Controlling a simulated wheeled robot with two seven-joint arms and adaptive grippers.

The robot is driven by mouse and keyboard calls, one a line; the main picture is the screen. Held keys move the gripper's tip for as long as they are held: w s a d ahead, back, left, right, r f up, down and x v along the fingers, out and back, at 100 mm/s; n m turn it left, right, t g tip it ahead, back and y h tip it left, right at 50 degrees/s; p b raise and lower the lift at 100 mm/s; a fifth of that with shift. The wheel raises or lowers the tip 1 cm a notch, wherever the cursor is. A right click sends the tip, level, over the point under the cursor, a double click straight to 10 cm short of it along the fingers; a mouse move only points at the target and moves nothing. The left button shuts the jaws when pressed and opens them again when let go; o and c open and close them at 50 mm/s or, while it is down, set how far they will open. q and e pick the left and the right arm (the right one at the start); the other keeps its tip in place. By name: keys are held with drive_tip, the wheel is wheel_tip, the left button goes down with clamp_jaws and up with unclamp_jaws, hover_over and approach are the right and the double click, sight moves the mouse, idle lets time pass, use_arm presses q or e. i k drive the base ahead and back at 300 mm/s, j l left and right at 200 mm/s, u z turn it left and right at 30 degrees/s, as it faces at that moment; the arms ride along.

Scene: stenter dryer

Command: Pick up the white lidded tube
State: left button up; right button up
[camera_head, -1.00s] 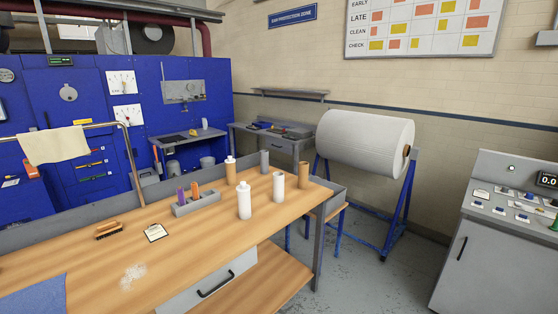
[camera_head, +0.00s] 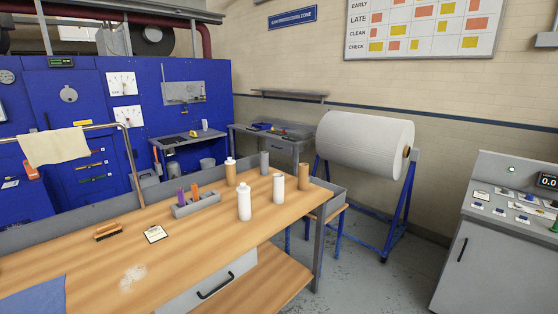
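A plain white tube (camera_head: 278,188) stands upright on the wooden workbench (camera_head: 205,245), toward its right end. It looks like a straight cylinder; a lid seam is too small to make out. A white bottle (camera_head: 244,204) with a narrower cap stands just left of it and nearer to me. Behind them stand a tan bottle with a white cap (camera_head: 231,175) and a grey tube (camera_head: 264,163). A brown tube (camera_head: 303,176) stands to the right. Neither of my grippers is in view.
A grey rack (camera_head: 196,205) with purple and orange items sits left of the bottles. A brush (camera_head: 108,232), a label card (camera_head: 155,234), white powder (camera_head: 132,278) and blue cloth (camera_head: 34,295) lie further left.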

sight(243, 201)
drive_tip(key=i+l+u, duration=0.25)
drive_tip(key=i+l, duration=0.45)
